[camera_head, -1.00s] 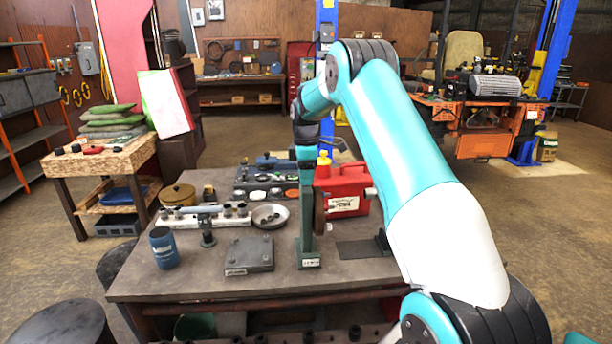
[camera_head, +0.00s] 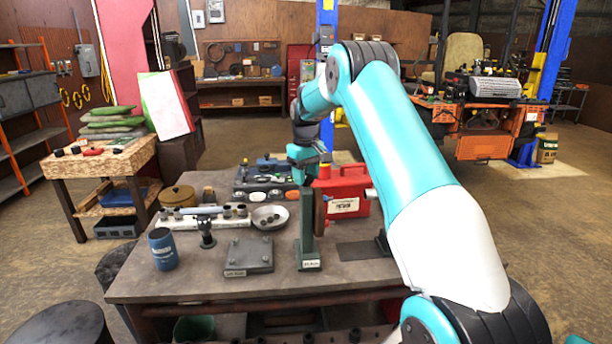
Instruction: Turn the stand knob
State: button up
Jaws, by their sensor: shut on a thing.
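The stand is a dark green upright post (camera_head: 307,226) on a small labelled base near the front middle of the table. My gripper (camera_head: 304,175) is at the top of this post, reaching down from my teal wrist. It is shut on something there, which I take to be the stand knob. The knob itself is hidden behind the gripper and wrist, so its angle cannot be seen. The fingertips are small and partly hidden.
A red case (camera_head: 348,190) stands close to the right of the post. A grey block (camera_head: 249,255), a metal bowl (camera_head: 270,217) and a blue can (camera_head: 164,249) are to the left on the table (camera_head: 190,284). The table's front right is mostly bare.

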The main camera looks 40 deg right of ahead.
jog(key=m, duration=0.4)
jog(key=shift+r+m, duration=0.15)
jog(key=shift+m, duration=0.15)
jog(key=m, duration=0.4)
jog(key=shift+m, duration=0.3)
jog(key=m, duration=0.4)
jog(key=shift+m, duration=0.3)
jog(key=m, duration=1.2)
jog(key=shift+m, duration=0.3)
jog(key=m, duration=0.3)
jog(key=shift+m, duration=2.2)
